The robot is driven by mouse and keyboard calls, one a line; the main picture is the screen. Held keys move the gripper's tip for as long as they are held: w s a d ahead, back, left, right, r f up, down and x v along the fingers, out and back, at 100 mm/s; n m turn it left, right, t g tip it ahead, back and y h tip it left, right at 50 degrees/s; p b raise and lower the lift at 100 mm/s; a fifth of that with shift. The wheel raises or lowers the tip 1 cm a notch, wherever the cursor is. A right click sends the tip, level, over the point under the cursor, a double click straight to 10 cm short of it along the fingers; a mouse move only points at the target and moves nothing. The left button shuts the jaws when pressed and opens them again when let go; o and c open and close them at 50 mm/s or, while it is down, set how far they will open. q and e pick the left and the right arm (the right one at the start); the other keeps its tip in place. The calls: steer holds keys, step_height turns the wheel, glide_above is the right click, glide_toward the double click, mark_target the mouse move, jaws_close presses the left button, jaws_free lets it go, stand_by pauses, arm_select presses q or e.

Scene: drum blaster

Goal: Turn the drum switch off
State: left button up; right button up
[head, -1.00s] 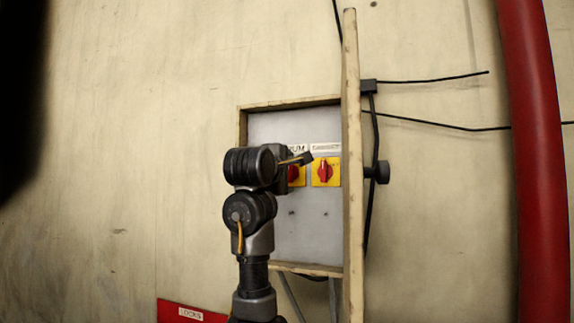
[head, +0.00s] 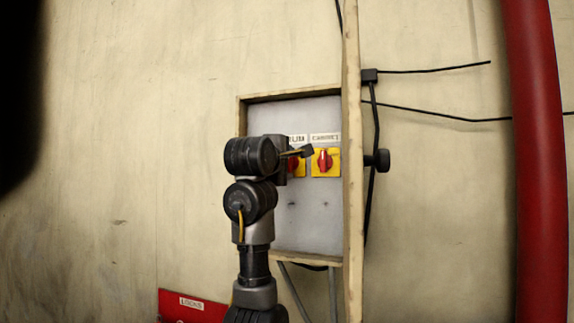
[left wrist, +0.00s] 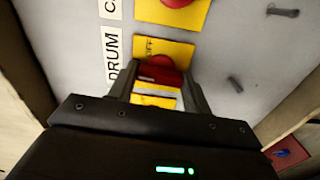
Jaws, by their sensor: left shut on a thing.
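The drum switch is a red knob on a yellow plate. In the head view the drum switch (head: 293,163) is partly hidden behind my left gripper (head: 301,152). In the left wrist view the drum switch (left wrist: 158,70) lies beside a "DRUM" label (left wrist: 112,58), with "OFF" lettering on its plate. The fingers of my left gripper (left wrist: 157,84) are on either side of the red knob and shut on it. Part of the knob is hidden by the gripper. My right gripper is not in view.
A second red switch on a yellow plate (head: 325,162), labelled as cabinet, sits right of the drum switch. The grey panel (head: 310,225) has a raised wooden frame (head: 352,200) at its right. A red pipe (head: 538,160) stands far right.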

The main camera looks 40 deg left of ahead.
arm_select(q)
steer(key=shift+f+m+b, duration=0.1)
steer(key=shift+m+b, duration=4.6)
steer(key=shift+m, duration=3.9)
steer(key=o, duration=1)
steer(key=shift+s, duration=0.1)
